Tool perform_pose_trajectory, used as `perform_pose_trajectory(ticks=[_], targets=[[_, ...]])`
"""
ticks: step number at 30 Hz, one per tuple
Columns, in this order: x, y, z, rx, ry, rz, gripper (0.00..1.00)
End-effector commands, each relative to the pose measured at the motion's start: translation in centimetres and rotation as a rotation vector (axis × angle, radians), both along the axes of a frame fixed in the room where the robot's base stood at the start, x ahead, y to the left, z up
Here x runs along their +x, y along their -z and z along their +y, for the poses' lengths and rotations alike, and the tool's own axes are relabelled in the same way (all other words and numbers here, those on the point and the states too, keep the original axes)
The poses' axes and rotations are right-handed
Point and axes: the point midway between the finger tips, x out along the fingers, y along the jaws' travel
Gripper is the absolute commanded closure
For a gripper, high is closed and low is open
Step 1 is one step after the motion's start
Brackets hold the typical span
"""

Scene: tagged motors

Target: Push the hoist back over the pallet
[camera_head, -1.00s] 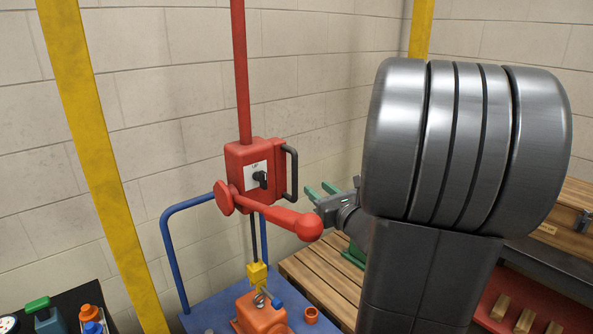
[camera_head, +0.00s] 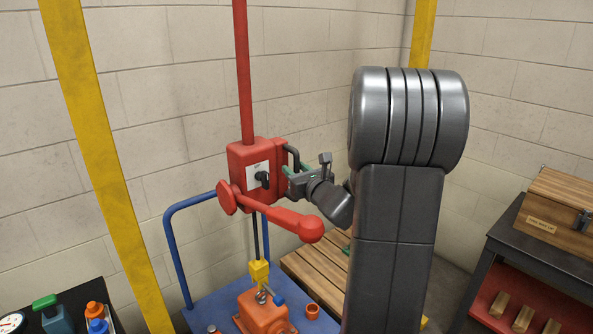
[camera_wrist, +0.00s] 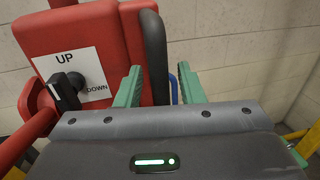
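The hoist is a red box (camera_head: 240,160) on a red hanging post, with an UP/DOWN switch, a black side handle (camera_head: 293,155) and a red arm ending in a ball. In the wrist view the hoist box (camera_wrist: 75,32) fills the left side, and the black handle (camera_wrist: 155,55) runs down between my green fingers. My gripper (camera_head: 297,175) is open at the handle; it also shows in the wrist view (camera_wrist: 162,87). The left finger looks close to the handle; contact cannot be told. The slatted wooden pallet (camera_head: 316,286) lies to the right, partly hidden by my arm.
A blue cart (camera_head: 205,307) stands under the hoist, bearing an orange motor (camera_head: 262,315). A yellow hook block (camera_head: 259,272) hangs above the motor. Yellow posts (camera_head: 100,160) stand left and right. A dark workbench (camera_head: 540,255) stands at right.

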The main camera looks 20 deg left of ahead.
Motion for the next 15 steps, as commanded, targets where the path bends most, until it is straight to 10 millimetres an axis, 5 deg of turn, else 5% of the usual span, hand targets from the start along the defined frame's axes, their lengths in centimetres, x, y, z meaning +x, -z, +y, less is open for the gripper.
perform_pose_trajectory(ticks=[3, 9, 15], targets=[[-0.01, 0.01, -0.01, 0.000, 0.000, 0.000, 0.65], [-0.03, 0.02, -0.03, 0.000, 0.000, 0.000, 1.00], [0.03, 0.02, -0.07, 0.000, 0.000, 0.000, 1.00]])
